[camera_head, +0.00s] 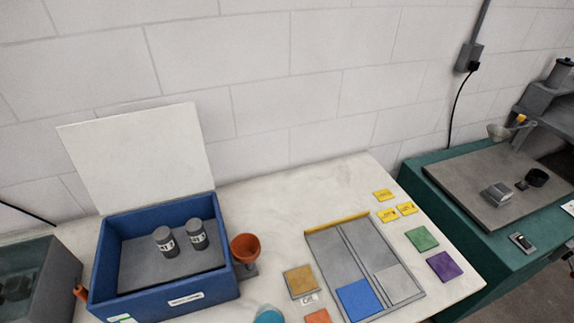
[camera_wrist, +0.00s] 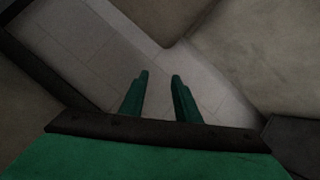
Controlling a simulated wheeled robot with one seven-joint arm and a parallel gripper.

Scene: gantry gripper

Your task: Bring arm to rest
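My gripper (camera_wrist: 159,76) shows in the wrist view as two green fingers held apart, with nothing between them. Beyond the fingers are a pale tiled surface and large plain brownish shapes, dim and hard to identify. Neither the gripper nor the arm shows in the head view.
A white table (camera_head: 290,205) holds an open blue box (camera_head: 222,285) with two grey cylinders (camera_head: 166,241), an orange cup (camera_head: 246,249) and a grey tray (camera_head: 322,262) with coloured tiles. A green bench (camera_head: 437,202) stands at the right. A white wall (camera_head: 260,80) is behind.

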